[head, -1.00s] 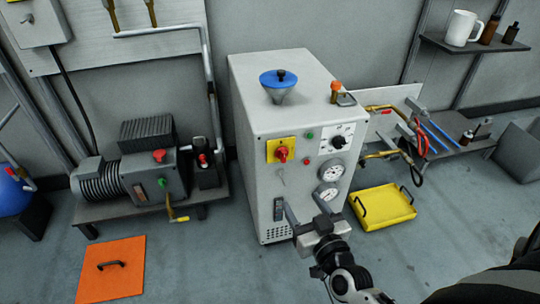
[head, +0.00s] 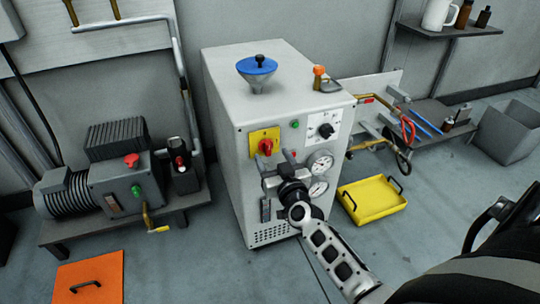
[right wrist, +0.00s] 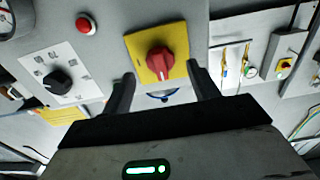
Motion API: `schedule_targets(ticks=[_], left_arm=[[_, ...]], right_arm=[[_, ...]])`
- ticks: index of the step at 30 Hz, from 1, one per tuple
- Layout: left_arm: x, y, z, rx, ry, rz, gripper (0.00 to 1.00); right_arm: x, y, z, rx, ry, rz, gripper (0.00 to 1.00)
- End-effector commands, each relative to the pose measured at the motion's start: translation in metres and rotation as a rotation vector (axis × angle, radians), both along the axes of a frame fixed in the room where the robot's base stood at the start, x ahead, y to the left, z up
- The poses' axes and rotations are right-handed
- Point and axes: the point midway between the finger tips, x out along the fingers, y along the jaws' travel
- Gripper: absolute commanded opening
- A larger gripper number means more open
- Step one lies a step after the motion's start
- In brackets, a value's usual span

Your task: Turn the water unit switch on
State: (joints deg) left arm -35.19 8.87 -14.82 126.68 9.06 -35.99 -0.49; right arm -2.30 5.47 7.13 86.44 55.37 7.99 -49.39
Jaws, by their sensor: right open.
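The water unit is a light grey cabinet (head: 285,105) standing in the middle of the head view. Its red rotary switch (head: 265,146) sits on a yellow plate (head: 255,137) on the front face. In the right wrist view the red switch (right wrist: 160,63) shows ahead, between the finger directions. My right gripper (head: 270,166) is in front of the panel, just below the switch. It is open and empty, with its two fingers (right wrist: 163,82) spread either side of the switch's line, seemingly short of it. Whether a finger touches the panel is unclear. My left gripper is out of view.
A black selector knob (head: 326,131), a green button (head: 295,124) and two gauges (head: 320,163) are close to the switch. A red button (right wrist: 86,25) shows in the wrist view. A pump (head: 120,185) stands left, a yellow tray (head: 373,202) on the floor right.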

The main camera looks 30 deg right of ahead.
Motion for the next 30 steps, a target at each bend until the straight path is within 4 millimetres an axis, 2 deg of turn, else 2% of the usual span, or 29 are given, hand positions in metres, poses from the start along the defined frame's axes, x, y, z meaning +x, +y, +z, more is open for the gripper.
schedule_targets(ticks=[3,6,17,21,22,30], left_arm=[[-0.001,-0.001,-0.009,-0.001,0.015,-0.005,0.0],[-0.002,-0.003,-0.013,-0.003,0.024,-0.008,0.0],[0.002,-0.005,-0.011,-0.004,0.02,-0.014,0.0],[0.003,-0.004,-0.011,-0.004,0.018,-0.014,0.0],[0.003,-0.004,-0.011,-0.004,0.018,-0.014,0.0],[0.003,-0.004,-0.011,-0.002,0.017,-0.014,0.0]], right_arm=[[0.016,-0.004,-0.001,0.001,-0.001,0.0,0.6],[0.024,-0.005,-0.001,0.0,0.0,0.001,0.6],[0.027,-0.006,0.0,0.0,0.001,0.001,0.6],[0.027,-0.006,0.0,0.0,0.001,0.001,0.21],[0.027,-0.006,0.0,0.0,0.001,0.001,0.15],[0.027,-0.006,0.0,0.014,-0.002,0.001,0.15]])
